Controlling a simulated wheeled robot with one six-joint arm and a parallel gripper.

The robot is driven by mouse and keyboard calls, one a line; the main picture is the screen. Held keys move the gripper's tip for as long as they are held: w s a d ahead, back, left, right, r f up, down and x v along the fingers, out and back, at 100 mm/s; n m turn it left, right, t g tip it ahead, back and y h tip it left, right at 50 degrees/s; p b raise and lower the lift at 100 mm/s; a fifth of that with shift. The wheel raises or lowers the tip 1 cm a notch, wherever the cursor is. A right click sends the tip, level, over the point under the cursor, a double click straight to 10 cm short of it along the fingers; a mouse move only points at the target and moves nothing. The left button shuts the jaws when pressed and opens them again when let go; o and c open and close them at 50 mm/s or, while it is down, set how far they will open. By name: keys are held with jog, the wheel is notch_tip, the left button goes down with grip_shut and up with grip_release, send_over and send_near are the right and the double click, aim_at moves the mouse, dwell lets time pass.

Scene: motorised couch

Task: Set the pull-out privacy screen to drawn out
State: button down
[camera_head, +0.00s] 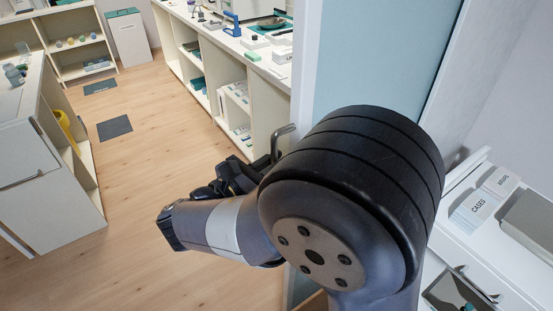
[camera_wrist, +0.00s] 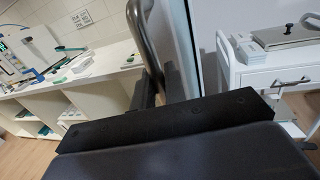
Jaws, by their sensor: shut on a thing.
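The privacy screen (camera_head: 365,55) is a pale blue upright panel with a white front edge, in the upper middle of the head view. A grey bent bar handle (camera_head: 283,135) stands out from its edge; in the wrist view the handle (camera_wrist: 143,35) runs down between my fingers. My gripper (camera_head: 262,166) is shut on the handle. It also shows in the wrist view (camera_wrist: 156,90), with dark fingers on either side of the bar. My arm hides the lower part of the screen in the head view.
A long white counter (camera_head: 230,45) with open shelves runs behind the screen's edge. A white cabinet (camera_head: 50,165) stands at the left. A white cart (camera_head: 465,245) with labelled boxes stands close at the right. Wooden floor (camera_head: 160,145) lies open between counter and cabinet.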

jog(key=c, duration=1.9)
grip_release()
jog(key=shift+f, duration=0.1)
jog(key=o, duration=0.3)
jog(key=shift+s+a, duration=0.2)
jog(key=shift+a, duration=0.05)
jog(key=shift+o, duration=0.2)
jog(key=v, duration=1)
jog(key=shift+s+a+b, duration=0.25)
jog(key=shift+b, duration=0.05)
jog(key=x, duration=1.1)
jog(key=shift+w+d, duration=0.25)
jog(key=shift+d, duration=0.1)
